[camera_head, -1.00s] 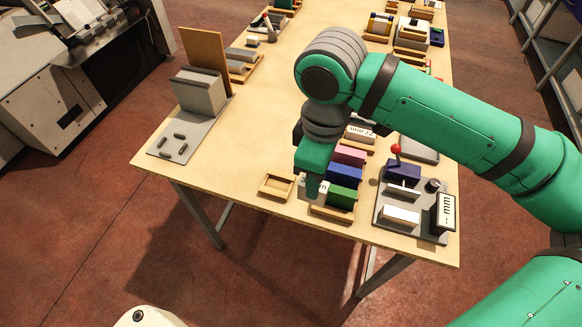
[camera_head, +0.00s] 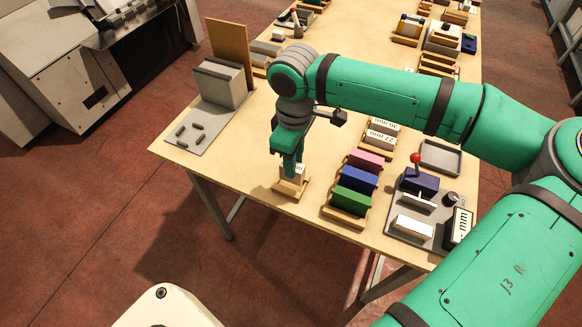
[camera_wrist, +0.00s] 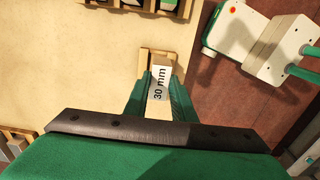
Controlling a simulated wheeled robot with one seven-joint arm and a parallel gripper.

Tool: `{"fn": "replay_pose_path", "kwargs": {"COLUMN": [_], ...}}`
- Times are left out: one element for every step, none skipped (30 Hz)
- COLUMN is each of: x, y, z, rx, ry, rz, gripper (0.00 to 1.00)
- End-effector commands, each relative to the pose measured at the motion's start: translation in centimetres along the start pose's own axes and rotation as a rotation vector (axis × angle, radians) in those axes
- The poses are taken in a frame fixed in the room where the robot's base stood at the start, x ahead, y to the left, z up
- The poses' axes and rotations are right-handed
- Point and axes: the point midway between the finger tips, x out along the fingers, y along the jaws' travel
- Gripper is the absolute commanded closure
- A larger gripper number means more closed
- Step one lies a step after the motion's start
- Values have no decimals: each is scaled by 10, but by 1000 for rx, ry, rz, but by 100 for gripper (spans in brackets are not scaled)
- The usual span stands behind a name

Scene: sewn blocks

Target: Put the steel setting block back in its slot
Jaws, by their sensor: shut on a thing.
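My gripper (camera_head: 290,172) is shut on the steel setting block (camera_wrist: 160,82), whose white label reads "30 mm" in the wrist view. In the head view only a small pale part of the block (camera_head: 298,170) shows below my fingers. The small wooden slot holder (camera_head: 291,190) is directly beneath, near the table's front edge. Its far end also shows beyond the block in the wrist view (camera_wrist: 160,56). The block looks upright and lined up over or in the holder. I cannot tell whether its bottom touches the holder's floor.
A wooden rack (camera_head: 344,214) with pink, blue and green blocks stands to the right. Beyond it are a gauge stand (camera_head: 410,228) with a red-knobbed lever and an empty grey tray (camera_head: 440,157). A grey fixture (camera_head: 222,82) stands at left. Table between fixture and holder is clear.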

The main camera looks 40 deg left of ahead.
Motion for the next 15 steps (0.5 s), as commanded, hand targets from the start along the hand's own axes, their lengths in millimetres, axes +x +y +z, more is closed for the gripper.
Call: {"fn": "replay_pose_path", "kwargs": {"x": [2, 4, 5, 6, 8, 12, 15, 18, 25, 29, 33, 38, 40, 42, 44], "y": [2, 2, 3, 3, 4, 5, 7, 8, 7, 7, 7, 7, 7, 7, 8], "z": [-2, -3, -4, -5, -7, -9, -11, -12, -11, -11, -11, -11, -11, -11, -11], "rx": [0, 0, 1, 1, 1, 0, 0, 0, 1, 1, 1, 1, 2, 2, 2], "ry": [-1, 0, 1, 1, 1, 0, -1, -1, -1, -1, -1, 0, 0, 0, 0], "rz": [0, 0, 0, 0, 0, 0, 0, 0, 0, 0, 0, 0, 1, 1, 2], "gripper": [100, 100, 100, 100, 100, 100, 100, 100, 100, 100, 100, 100, 100, 100, 100]}}
